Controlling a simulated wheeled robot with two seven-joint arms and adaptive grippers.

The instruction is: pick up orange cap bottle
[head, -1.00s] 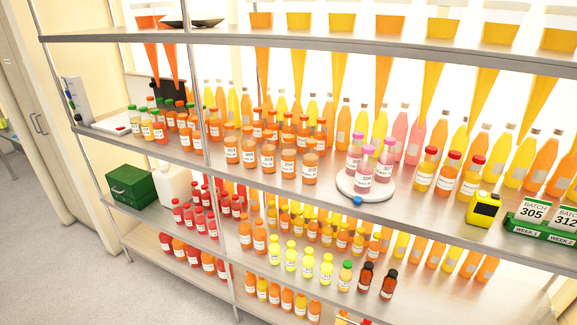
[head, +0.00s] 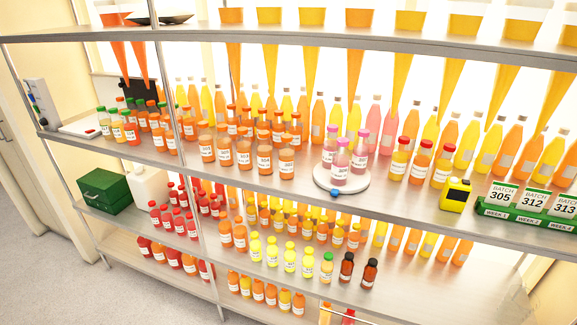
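Several orange juice bottles with orange caps and white labels stand on the middle shelf. The front ones are a far-left orange cap bottle (head: 207,149), one beside it (head: 225,152), then another (head: 243,154), another (head: 264,158) and a right-hand one (head: 287,163). More orange cap bottles stand close behind them. Orange bottles with orange-looking caps also stand on the shelf below, such as one orange bottle (head: 240,237). All look upright. Neither of my grippers shows in the head view.
A white round tray (head: 322,183) holds pink-capped bottles. Red-capped bottles (head: 420,163), a yellow device (head: 455,195) and a green batch-card holder (head: 520,220) stand to its right. A metal post (head: 187,185) rises left of the orange bottles. A green box (head: 104,192) sits lower left.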

